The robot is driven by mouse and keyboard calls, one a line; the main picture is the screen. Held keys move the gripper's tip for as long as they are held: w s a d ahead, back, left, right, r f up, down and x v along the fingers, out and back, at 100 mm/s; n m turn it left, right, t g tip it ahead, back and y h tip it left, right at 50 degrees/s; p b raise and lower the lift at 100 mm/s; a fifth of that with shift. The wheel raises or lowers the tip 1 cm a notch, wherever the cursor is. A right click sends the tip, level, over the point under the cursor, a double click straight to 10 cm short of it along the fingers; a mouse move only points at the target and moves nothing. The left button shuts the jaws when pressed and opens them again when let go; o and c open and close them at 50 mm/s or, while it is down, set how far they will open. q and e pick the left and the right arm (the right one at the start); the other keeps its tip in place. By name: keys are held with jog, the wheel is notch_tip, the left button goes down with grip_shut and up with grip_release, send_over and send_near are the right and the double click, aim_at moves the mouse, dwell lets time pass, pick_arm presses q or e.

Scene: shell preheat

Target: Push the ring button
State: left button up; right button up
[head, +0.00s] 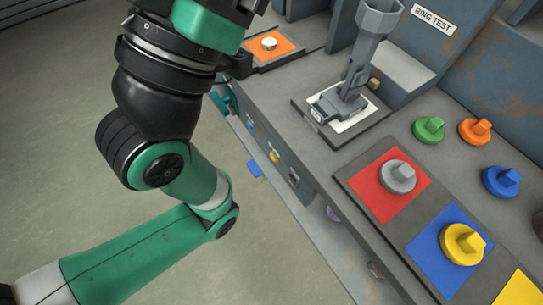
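A sign reading RING TEST (433,19) is fixed at the upper right of the grey bench in the head view. A small pale round button (269,43) sits on an orange square pad (285,48) at the bench's far end; no label shows on it, so I cannot tell if it is the ring button. My green and black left arm crosses the left side and leaves the picture at the top, close to the left of this pad. Its gripper is out of the picture. My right gripper does not show.
A grey upright fixture (355,82) stands on a white pad. A grey knob (397,177) sits on a red square and a yellow knob (462,244) on a blue square. Green (429,130), orange (475,132) and blue (501,181) knobs lie to the right. Bare floor is at the left.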

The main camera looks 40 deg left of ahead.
pick_arm(q)
grip_shut()
dwell(1.5)
